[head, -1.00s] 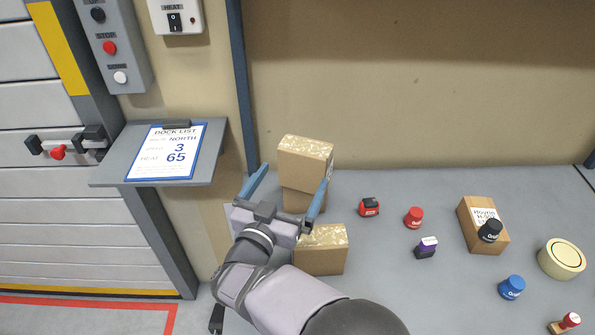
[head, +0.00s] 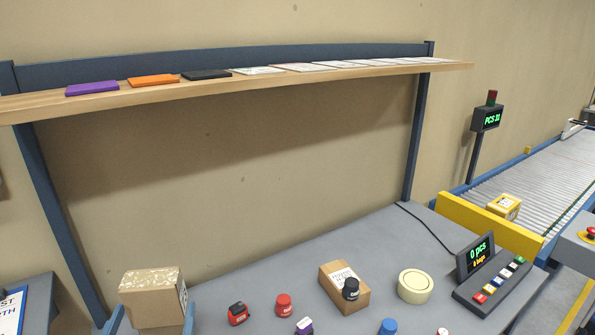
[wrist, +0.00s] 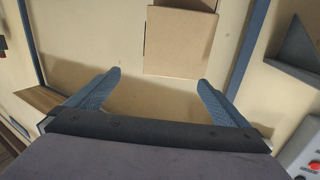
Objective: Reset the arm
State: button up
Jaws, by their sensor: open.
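My gripper (head: 153,318) is at the bottom left of the head view, with only its two blue fingertips showing. They appear to either side of a cardboard box (head: 150,283) with a speckled top. In the wrist view my gripper (wrist: 159,78) is open, with nothing between its fingers. A cardboard box (wrist: 180,42) lies past the fingertips there, apart from them. The rest of my arm is out of the head view.
The grey bench (head: 240,290) holds a red-and-black item (head: 238,313), a red-capped item (head: 284,305), a labelled carton (head: 333,292), a tape roll (head: 414,286) and a button console (head: 492,283). A wooden shelf (head: 330,78) spans above. A roller conveyor (head: 540,175) stands right.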

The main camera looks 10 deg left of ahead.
jog(key=w+d+r+m+g+p, duration=0.1)
jog(key=w+d+r+g+p, duration=0.15)
jog(key=w+d, duration=0.75)
jog(key=w+d+f+g+h+p, duration=0.1)
jog(key=w+d+f+g, duration=0.1)
jog(key=d, duration=0.4)
jog(key=w+d+f+g+p, duration=0.1)
jog(key=w+d+f+g, duration=0.2)
jog(key=d, duration=0.3)
jog(key=s+d+f+m+g+h, duration=0.1)
jog(key=s+d+f+g, duration=0.1)
jog(key=s+d, duration=0.5)
jog(key=s+d+f+m+g+h, duration=0.1)
jog(key=s+d+g, duration=0.3)
jog(key=d, duration=0.8)
jog(key=s+d+f+g+h, duration=0.3)
jog(key=s+d+f, duration=0.1)
jog(key=s+d, duration=0.5)
jog(key=shift+s+d+m+p, duration=0.3)
jog(key=shift+d+m, duration=0.1)
jog(key=shift+d, duration=0.25)
jog(key=shift+w+a, duration=0.1)
jog(key=shift+w, duration=0.05)
